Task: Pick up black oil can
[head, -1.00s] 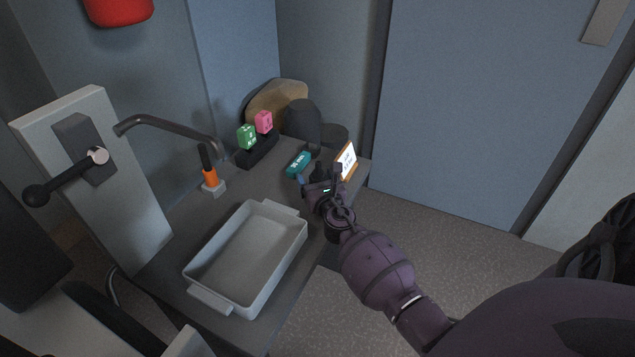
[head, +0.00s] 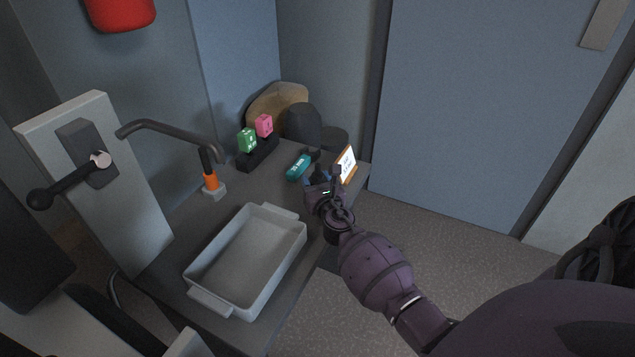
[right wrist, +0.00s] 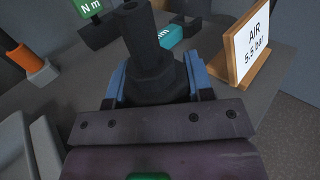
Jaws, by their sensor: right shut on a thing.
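The black oil can (right wrist: 152,62) stands between the blue fingers of my right gripper (right wrist: 153,78) in the right wrist view, its narrow spout rising toward the top of that view. The fingers press on both sides of its body. In the head view my right gripper (head: 320,180) is at the right edge of the counter, and most of the can is hidden or too small to make out. I cannot tell whether the can touches the counter. My left gripper is not in view.
A framed AIR sign (right wrist: 262,45) stands close to the right of the gripper. A teal block (head: 299,167) lies just beyond it. Green (head: 247,140) and pink (head: 264,126) blocks sit on a dark stand. A grey tray (head: 196,294) and orange-banded tool (head: 211,181) are nearer.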

